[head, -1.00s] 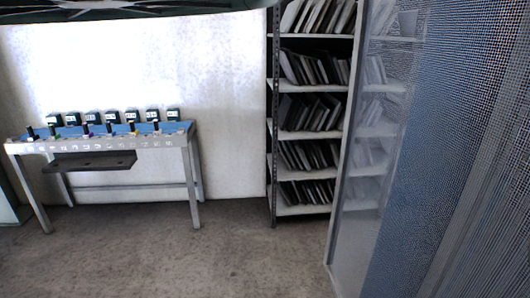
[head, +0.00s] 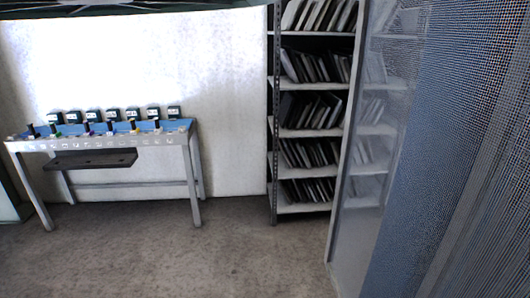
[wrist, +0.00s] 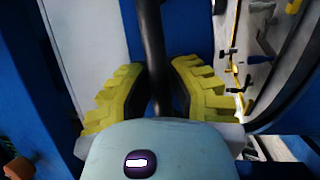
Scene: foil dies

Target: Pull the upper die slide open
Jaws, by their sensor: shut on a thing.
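My gripper (wrist: 158,85), with its yellow ribbed fingers, is shut on a dark round bar (wrist: 152,40) that runs up between them in the wrist view. The bar looks like a handle, but I cannot tell for sure which part it belongs to. Right of the fingers is an opening with a yellow edge and several small dark and yellow pieces (wrist: 262,45). A blue surface and a white panel (wrist: 90,40) lie on the left. The upper die slide cannot be clearly made out in the head view, and my gripper does not show there.
In the head view a metal bench (head: 110,143) with several small devices stands at the left wall. A shelf rack (head: 300,137) with several thin plates stands behind a blue perforated panel (head: 450,130) at the right. The floor (head: 190,255) between is clear.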

